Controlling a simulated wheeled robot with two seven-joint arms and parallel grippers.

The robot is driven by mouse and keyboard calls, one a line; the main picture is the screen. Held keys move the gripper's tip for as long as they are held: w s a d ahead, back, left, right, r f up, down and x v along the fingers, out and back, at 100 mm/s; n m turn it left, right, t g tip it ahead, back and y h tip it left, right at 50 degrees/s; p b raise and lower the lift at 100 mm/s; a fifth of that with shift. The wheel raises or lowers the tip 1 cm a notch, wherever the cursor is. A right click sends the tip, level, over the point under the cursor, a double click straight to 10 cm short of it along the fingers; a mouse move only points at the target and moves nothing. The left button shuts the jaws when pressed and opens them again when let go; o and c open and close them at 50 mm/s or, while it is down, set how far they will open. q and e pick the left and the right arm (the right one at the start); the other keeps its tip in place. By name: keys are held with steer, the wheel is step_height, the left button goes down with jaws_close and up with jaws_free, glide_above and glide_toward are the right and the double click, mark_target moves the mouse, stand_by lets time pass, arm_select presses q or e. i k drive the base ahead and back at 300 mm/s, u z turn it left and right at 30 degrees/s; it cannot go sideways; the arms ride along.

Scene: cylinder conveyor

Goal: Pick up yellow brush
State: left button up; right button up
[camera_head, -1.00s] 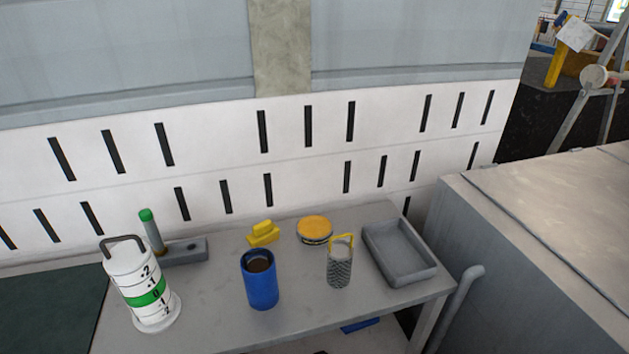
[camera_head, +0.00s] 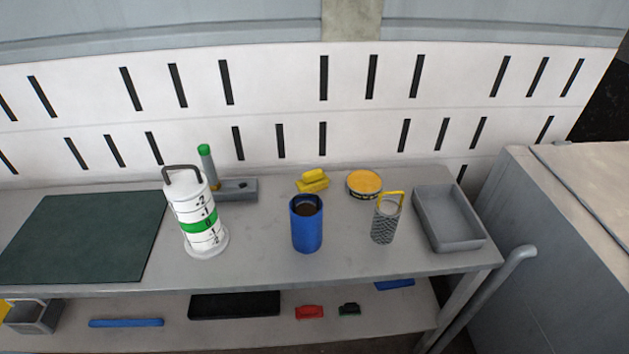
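The yellow brush (camera_head: 313,181) lies on the grey table (camera_head: 350,262) toward the back, close to the white slotted wall. It is just behind the blue cup (camera_head: 307,226), whose rim comes close to its lower edge in the head view. Its raised yellow handle is on top. Neither of my grippers shows in the head view.
Right of the brush are a round yellow-topped tin (camera_head: 364,184), a grey mesh cylinder (camera_head: 385,222) with a yellow handle, and a grey tray (camera_head: 450,219). At left stand a white numbered cylinder (camera_head: 197,213), a green-tipped rod on a grey block (camera_head: 238,190) and a dark green mat (camera_head: 82,238).

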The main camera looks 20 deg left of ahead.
mark_target(313, 181)
steer(key=u, duration=0.05)
steer(key=k, duration=1.1)
steer(key=z, duration=0.95)
steer(key=i, duration=0.75)
steer(key=u, duration=0.6)
steer(key=i, duration=0.6)
steer(key=u, duration=0.65)
